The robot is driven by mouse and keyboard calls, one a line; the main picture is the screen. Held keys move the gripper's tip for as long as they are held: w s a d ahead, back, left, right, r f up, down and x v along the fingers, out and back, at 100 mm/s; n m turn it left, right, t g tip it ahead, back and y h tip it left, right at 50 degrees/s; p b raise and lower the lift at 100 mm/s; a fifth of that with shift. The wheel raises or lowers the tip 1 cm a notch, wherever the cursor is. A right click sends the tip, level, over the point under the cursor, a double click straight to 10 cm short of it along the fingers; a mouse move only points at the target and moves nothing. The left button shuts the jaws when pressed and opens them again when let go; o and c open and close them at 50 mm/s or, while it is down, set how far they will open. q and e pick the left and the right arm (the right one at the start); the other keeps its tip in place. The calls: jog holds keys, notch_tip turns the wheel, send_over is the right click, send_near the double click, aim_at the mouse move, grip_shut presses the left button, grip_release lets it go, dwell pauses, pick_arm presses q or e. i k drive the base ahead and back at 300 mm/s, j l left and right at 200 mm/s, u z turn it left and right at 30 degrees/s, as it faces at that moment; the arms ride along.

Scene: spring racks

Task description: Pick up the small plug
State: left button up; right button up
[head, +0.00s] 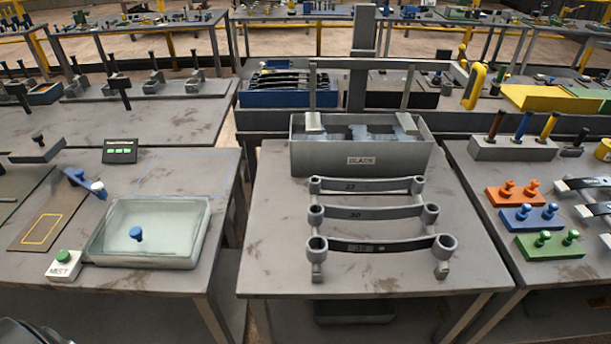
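A small blue plug-like piece (136,233) with a round head stands in the clear, shallow tray (190,255) on the left table. It is the likeliest small plug I see, though no label confirms this. Other small pegs stand in pairs on an orange block (514,196), a blue block (525,219) and a green block (550,248) on the right table. Neither of my grippers can be made out. A dark rounded part is cut off at the bottom left corner, and I cannot tell what it is.
Several grey spring bars (375,247) lie across the middle table before a grey bin (360,158) marked "GLACK". A white box with a green button (64,263) sits by the tray's front left corner. The middle table's front strip is clear. Gaps separate the tables.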

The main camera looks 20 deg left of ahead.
aim_at(545, 234)
jog(key=u, duration=0.25)
jog(key=i+l+z, duration=0.15)
jog(key=z, duration=0.2)
jog(key=i+l+z, duration=0.1)
jog(key=z, duration=0.25)
jog(key=i+z, duration=0.3)
